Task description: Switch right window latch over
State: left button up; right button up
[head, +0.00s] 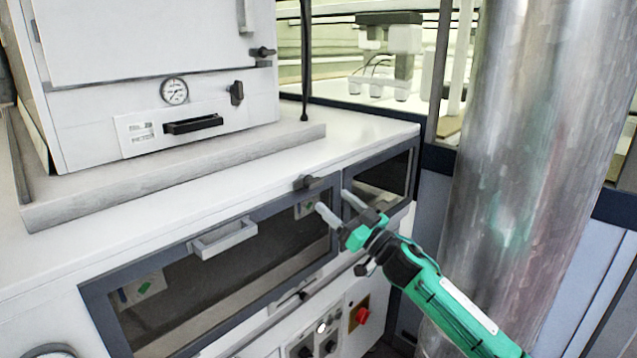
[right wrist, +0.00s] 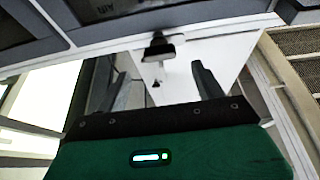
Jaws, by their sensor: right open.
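The right window latch (head: 308,182) is a small dark knob on the top edge of the dark window frame, near the joint between the two window panes. In the right wrist view the black latch (right wrist: 158,47) shows ahead, between the lines of my two fingers. My right gripper (head: 336,205) is open, its pale fingers just right of and below the latch in the head view. The fingers also show in the right wrist view (right wrist: 165,85), apart and with nothing held; I see no contact with the latch. My left gripper is out of view.
The wide window has a light bar handle (head: 225,240). A white oven with a gauge (head: 174,91) stands on a slab on the cabinet top. Red and black knobs (head: 361,315) sit below the windows. A large metal cylinder (head: 535,130) stands close on the right.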

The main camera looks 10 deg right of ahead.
aim_at(317, 186)
jog(key=p+x, duration=0.1)
jog(key=x, duration=0.5)
jog(key=shift+w+a, duration=0.25)
jog(key=shift+w, duration=0.05)
jog(key=c, duration=1)
